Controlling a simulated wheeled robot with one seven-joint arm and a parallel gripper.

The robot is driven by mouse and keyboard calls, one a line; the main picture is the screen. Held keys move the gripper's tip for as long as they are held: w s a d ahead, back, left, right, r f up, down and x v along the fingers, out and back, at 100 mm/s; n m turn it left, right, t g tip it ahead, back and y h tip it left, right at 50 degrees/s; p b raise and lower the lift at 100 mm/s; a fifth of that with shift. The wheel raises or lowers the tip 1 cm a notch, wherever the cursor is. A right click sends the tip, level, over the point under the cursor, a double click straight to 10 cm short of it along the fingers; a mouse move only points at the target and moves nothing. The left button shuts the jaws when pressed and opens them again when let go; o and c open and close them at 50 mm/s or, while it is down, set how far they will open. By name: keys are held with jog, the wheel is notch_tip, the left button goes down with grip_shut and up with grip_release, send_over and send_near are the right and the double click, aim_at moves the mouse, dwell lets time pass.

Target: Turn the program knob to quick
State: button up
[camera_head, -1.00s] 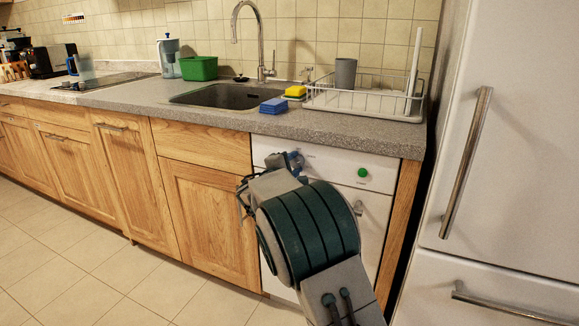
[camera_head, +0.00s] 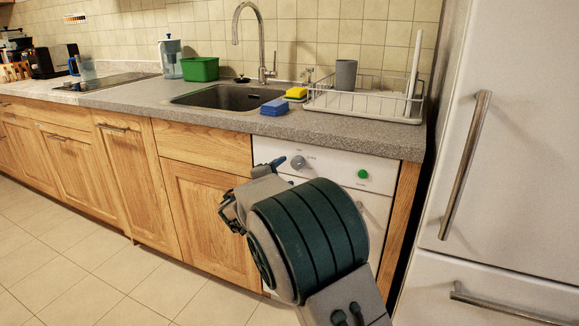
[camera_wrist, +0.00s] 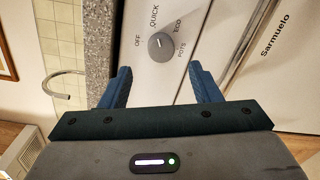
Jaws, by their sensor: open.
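The program knob (camera_head: 298,162) is a round grey dial on the white dishwasher front, left of a green button. In the wrist view the knob (camera_wrist: 161,46) has OFF, QUICK, ECO and POTS printed around it. A small light mark shows on its face, but I cannot tell surely which label it points to. My gripper (camera_wrist: 160,82) is open, its two blue fingers apart and empty. The knob lies beyond the fingertips, roughly centred between them, and is not touched. In the head view a blue finger shows just left of and below the knob; the rest is partly hidden by my wrist.
The green button (camera_head: 363,173) sits on the same panel (camera_head: 330,164). A white fridge (camera_head: 510,150) stands close at the right. The floor at left is clear.

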jog(key=v, duration=0.7)
jog(key=shift+p, duration=0.4)
jog(key=shift+a, duration=0.1)
jog(key=s+d+r+m+g+h+p, duration=0.1)
jog(key=s+d+r+m+g+p, duration=0.25)
jog(key=d, duration=0.45)
jog(key=s+d+r+m+g+p, duration=0.25)
jog(key=s+d+p, duration=0.2)
jog(key=d, duration=0.25)
jog(key=s+d+r+m+g+h+p, duration=0.1)
jog(key=s+d+r+m+g+p, duration=0.2)
jog(key=d, duration=0.5)
jog(key=s+r+m+g+y+p, duration=0.1)
jog(key=s+r+m+y+p, duration=0.2)
jog(key=s, duration=0.4)
jog(key=s+d+r+m+g+y+p, duration=0.1)
jog(key=s+r+m+g+y+p, duration=0.1)
jog(key=s+r+p, duration=0.3)
jog(key=s+d+r+m+g+y+p, duration=0.1)
jog(key=s+r+m+y+p, duration=0.2)
jog(key=s+p, duration=0.6)
jog(key=shift+s+r+m+y, duration=0.3)
jog(key=shift+s+r, duration=0.05)
jog(key=shift+r, duration=0.15)
